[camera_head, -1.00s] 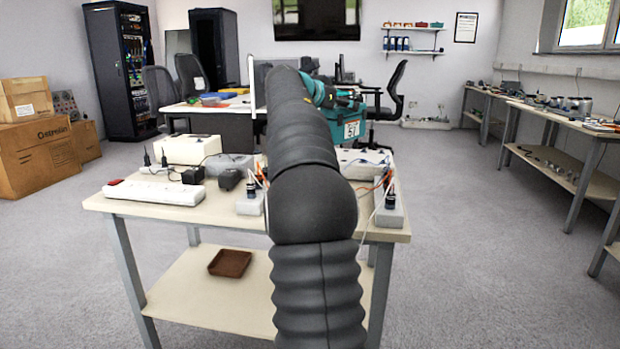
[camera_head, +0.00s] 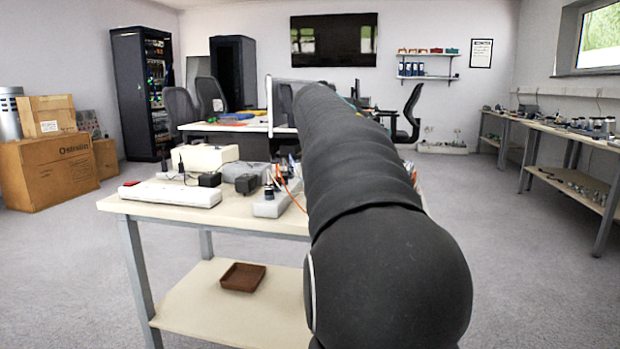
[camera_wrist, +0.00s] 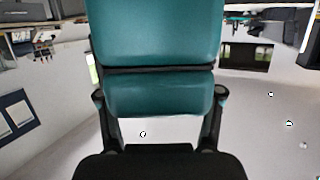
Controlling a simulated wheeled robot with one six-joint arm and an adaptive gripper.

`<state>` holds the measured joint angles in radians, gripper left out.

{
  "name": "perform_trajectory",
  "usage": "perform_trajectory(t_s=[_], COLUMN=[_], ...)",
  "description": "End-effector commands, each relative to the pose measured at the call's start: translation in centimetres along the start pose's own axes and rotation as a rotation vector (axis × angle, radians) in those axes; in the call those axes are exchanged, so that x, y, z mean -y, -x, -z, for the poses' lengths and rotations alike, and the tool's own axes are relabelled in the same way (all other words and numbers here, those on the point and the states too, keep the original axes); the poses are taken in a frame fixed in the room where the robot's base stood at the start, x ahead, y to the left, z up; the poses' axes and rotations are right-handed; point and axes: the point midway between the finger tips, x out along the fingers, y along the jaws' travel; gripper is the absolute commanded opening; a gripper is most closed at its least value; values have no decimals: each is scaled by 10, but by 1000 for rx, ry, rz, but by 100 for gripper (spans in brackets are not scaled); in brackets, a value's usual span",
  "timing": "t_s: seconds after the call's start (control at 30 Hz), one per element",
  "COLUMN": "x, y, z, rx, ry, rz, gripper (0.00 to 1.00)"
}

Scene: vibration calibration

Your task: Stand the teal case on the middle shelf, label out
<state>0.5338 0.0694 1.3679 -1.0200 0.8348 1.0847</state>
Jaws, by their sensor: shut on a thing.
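The teal case (camera_wrist: 160,45) fills the upper middle of the wrist view, with a dark band across it. My gripper (camera_wrist: 160,104) is shut on it, one finger at each side. No label shows on the face turned to the wrist camera. In the head view my own arm hides the gripper and almost all of the case. A wall shelf unit (camera_head: 428,78) at the back right has two boards visible, with blue binders and small boxes on them. I cannot tell which shelf is the middle one.
A cream table (camera_head: 150,210) stands in front, with a power strip (camera_head: 170,193) and adapters on top and a brown tray (camera_head: 243,276) on its lower board. Benches (camera_head: 575,145) line the right wall. Cardboard boxes (camera_head: 50,170) stand at left. Grey floor is open between table and benches.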

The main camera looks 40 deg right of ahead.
Motion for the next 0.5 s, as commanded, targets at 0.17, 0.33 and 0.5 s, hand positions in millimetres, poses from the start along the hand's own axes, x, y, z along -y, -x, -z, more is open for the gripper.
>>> perform_trajectory(t_s=[0.17, 0.33, 0.5], x=[36, 66, 87], y=[-16, -31, -42], z=[-17, -32, -42], rx=[0, 0, -2], ry=[4, 3, 2], rz=[3, 2, 1], gripper=[8, 8, 8])
